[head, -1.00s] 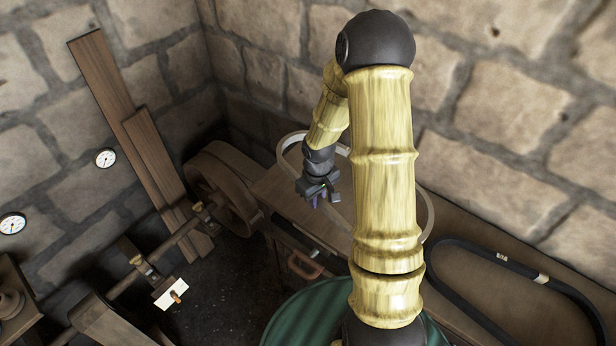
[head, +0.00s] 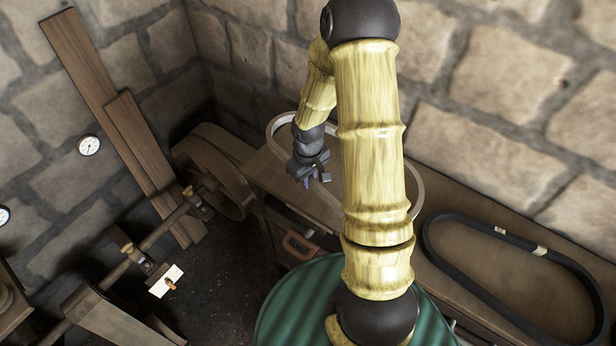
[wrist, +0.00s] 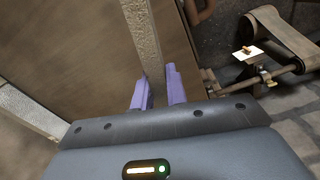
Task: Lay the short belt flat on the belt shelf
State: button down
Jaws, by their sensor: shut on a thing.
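A pale loop belt (head: 271,132), which looks like the shorter of two belts, is over the left part of the wooden shelf (head: 262,172) along the wall. My gripper (head: 306,181) is at the belt's near side, toward its left end. In the wrist view, the purple fingers (wrist: 158,85) are shut on the pale belt (wrist: 141,35), with the wood surface close behind. I cannot tell whether the whole belt touches the shelf. My arm hides part of the loop's right half.
A long black belt (head: 430,255) with pale tags lies flat on the shelf at right. A wooden pulley wheel (head: 212,170) on a shaft stands left of the shelf. A green ribbed drum (head: 285,315) is in front. The stone wall is close behind.

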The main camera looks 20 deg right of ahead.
aim_at(309, 196)
notch_tip(309, 196, down, 6)
jog(key=b, duration=0.4)
jog(key=shift+r, duration=0.2)
jog(key=shift+s, duration=0.1)
jog(key=shift+s+f, duration=0.1)
jog(key=shift+f, duration=0.05)
